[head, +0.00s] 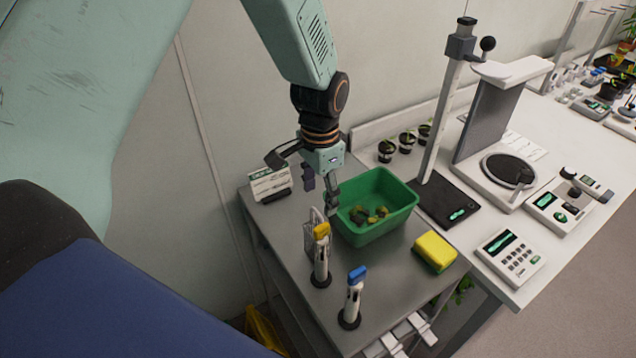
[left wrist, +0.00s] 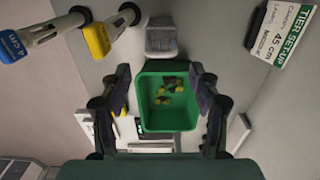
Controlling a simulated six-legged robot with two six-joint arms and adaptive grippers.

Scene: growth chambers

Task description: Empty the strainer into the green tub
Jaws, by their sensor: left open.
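The green tub (head: 402,212) stands on a grey metal table, with several green and yellow pieces (head: 370,214) on its floor. It also shows in the left wrist view (left wrist: 167,127). A small grey wire-mesh strainer (head: 309,238) stands beside the tub, partly hidden behind a yellow-topped tool. It also shows in the left wrist view (left wrist: 161,38), beyond the tub; whether anything is in it is unclear. My left gripper (head: 321,190) is open and empty, pointing down above the table by the tub's left side. Its fingers (left wrist: 160,85) frame the tub from above. My right gripper is not visible.
A yellow-topped tool (head: 321,257) and a blue-topped tool (head: 352,300) stand upright at the table's front. A yellow sponge (head: 434,251) lies right of the tub. A label card (head: 270,183) stands behind. A white bench with instruments (head: 511,257) adjoins at right.

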